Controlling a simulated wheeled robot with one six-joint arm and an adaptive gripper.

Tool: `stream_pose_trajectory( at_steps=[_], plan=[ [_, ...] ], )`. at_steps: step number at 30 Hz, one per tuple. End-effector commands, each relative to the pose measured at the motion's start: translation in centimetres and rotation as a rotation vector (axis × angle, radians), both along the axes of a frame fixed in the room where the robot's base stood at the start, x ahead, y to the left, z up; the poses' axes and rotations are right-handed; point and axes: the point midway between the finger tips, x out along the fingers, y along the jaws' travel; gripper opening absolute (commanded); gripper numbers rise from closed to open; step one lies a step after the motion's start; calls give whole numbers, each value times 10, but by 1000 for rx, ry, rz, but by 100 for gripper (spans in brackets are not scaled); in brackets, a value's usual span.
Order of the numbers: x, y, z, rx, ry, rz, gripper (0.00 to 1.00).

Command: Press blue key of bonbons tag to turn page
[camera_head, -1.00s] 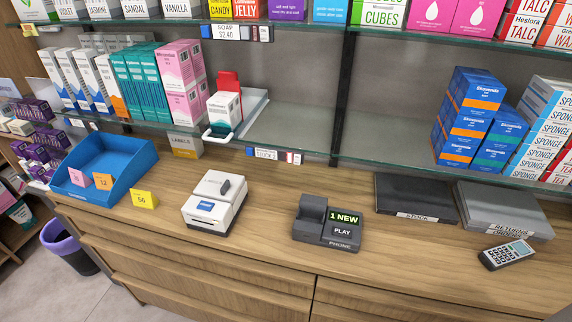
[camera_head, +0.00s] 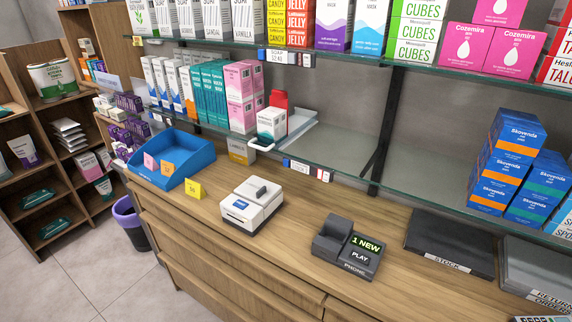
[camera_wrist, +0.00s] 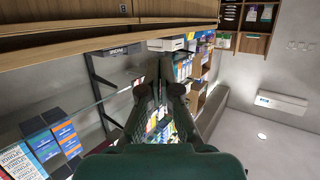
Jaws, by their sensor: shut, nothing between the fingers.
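No tag that I can read as bonbons shows. In the head view, a shelf-edge tag (camera_head: 285,58) hangs on the upper glass shelf below the candy and jelly boxes, with small coloured keys beside its display; its text is too small to read surely. A second tag (camera_head: 307,170) with coloured keys sits on the lower shelf edge at the middle. My gripper (camera_wrist: 166,72) shows only in the wrist view. It is shut and empty, with open air around its fingertips, apart from the shelves and counter.
The wooden counter holds a blue tray (camera_head: 190,178), a white printer (camera_head: 252,206), a dark phone unit (camera_head: 347,247) and a black stock pad (camera_head: 452,243). Glass shelves carry boxes, including blue-orange ones (camera_head: 508,160). A purple-rimmed bin (camera_head: 131,222) and side shelving stand left, beside open floor.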

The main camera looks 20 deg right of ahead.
Motion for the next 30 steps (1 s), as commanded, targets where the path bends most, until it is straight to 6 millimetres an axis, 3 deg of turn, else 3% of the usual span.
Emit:
stream_pose_trajectory(
  at_steps=[5,11,17,23,30],
  plan=[
    [39,3,-12,-70,-21,35,0],
    [105,8,-23,-191,-45,78,0],
    [174,12,-21,-315,-68,104,0],
    [244,17,-5,-434,-89,114,0],
    [326,25,34,-568,-112,105,0]
  ],
)
